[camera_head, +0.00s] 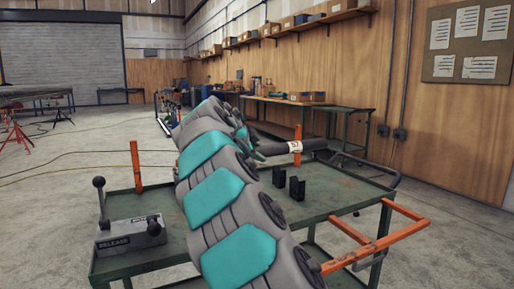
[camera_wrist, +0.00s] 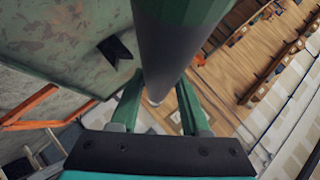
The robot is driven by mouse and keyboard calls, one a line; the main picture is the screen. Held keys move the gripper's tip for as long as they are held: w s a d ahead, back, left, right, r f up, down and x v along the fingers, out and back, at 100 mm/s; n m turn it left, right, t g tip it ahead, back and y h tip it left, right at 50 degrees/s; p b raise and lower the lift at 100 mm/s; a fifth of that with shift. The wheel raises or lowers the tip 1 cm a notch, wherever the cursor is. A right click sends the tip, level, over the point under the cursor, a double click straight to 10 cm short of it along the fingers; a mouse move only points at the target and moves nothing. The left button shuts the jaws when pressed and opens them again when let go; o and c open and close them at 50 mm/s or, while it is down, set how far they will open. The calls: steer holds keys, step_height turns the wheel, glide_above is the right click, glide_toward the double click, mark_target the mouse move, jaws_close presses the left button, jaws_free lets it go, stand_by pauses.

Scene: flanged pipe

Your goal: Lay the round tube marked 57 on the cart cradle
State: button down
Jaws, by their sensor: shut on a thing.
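The round tube (camera_head: 314,144) is dark grey with a white band reading 57. It is roughly level in the head view, above the far part of the green cart (camera_head: 335,189). My gripper (camera_wrist: 158,108) is shut on the tube, which runs between its two green fingers in the wrist view (camera_wrist: 172,50). In the head view my arm hides part of the gripper and the tube's left part. The cart cradle is two black notched blocks (camera_head: 297,189) on the cart top, empty and apart from the tube. One black block also shows in the wrist view (camera_wrist: 115,48).
An orange post (camera_head: 137,166) stands at the cart's left, and another (camera_head: 298,131) is close to the tube's band. A grey RELEASE box (camera_head: 131,233) with a lever sits on the cart's near left. An orange handle frame (camera_head: 385,241) juts out right. A workbench stands behind.

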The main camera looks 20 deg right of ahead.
steer(key=shift+a+f+b, duration=0.1)
steer(key=shift+f+b, duration=2.8)
steer(key=shift+f, duration=2.1)
steer(key=shift+s+a, duration=0.1)
steer(key=shift+a, duration=0.05)
steer(key=shift+f+b, duration=0.55)
steer(key=shift+b, duration=0.25)
steer(key=shift+c, duration=1.5)
jaws_free()
steer(key=shift+s, duration=0.1)
steer(key=v, duration=0.7)
steer(key=shift+a+r, duration=0.2)
steer(key=shift+a, duration=0.05)
steer(key=shift+s+r, duration=0.1)
steer(key=shift+s, duration=0.1)
